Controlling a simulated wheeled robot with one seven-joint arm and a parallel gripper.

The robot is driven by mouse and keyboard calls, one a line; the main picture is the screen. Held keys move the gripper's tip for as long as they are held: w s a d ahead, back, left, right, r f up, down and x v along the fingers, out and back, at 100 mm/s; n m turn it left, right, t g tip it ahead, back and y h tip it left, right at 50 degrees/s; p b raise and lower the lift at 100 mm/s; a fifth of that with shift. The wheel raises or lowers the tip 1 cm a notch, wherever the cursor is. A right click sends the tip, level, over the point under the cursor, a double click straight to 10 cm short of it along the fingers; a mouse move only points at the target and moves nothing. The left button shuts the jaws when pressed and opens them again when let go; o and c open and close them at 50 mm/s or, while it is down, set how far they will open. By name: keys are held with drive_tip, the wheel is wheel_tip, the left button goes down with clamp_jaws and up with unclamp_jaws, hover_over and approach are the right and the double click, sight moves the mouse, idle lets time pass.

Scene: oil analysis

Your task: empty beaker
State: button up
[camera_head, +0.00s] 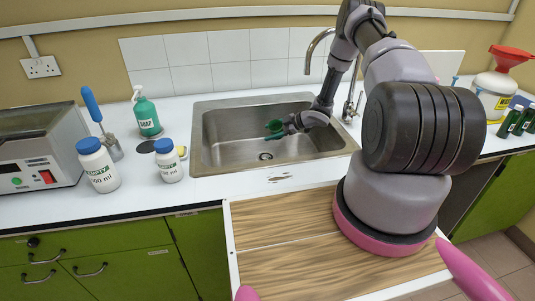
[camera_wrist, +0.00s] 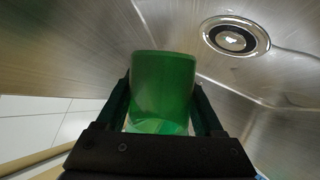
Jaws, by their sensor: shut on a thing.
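A green beaker (camera_head: 274,129) is held above the metal sink (camera_head: 216,152) in the head view. It looks tilted over, on its side. My gripper (camera_head: 289,125) is shut on it from the right. In the wrist view the beaker (camera_wrist: 163,90) fills the space between the two fingers of my gripper (camera_wrist: 163,108). Its wall is translucent green, and a paler green area shows at its lower end. I cannot tell whether liquid is inside. The sink's drain (camera_wrist: 236,37) shows to the upper right of the beaker.
A green soap bottle (camera_head: 146,113), two white bottles with blue caps (camera_head: 98,165) (camera_head: 168,162) and a blue-handled brush (camera_head: 92,105) stand left of the sink. A faucet (camera_head: 313,50) rises behind it. A white container with a red funnel (camera_head: 497,88) stands at the far right.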

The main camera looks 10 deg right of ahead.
sight(273, 125)
drive_tip(key=shift+m+g+y, duration=0.6)
drive_tip(key=shift+m, duration=0.3)
drive_tip(key=r, duration=0.1)
drive_tip(key=w+r, duration=0.1)
drive_tip(key=d+r+b, duration=0.1)
drive_tip(key=r, duration=0.1)
drive_tip(key=shift+w+d, duration=0.1)
drive_tip(key=shift+w, duration=0.2)
drive_tip(key=shift+w+d+r+m+g+y, duration=0.2)
drive_tip(key=shift+r+m+y, duration=0.1)
drive_tip(key=shift+r, duration=0.25)
drive_tip(key=shift+w+d+r+m+g+y, duration=0.1)
drive_tip(key=shift+w+r+m+y, duration=0.15)
drive_tip(key=shift+r, duration=0.3)
drive_tip(key=shift+s+a, duration=0.1)
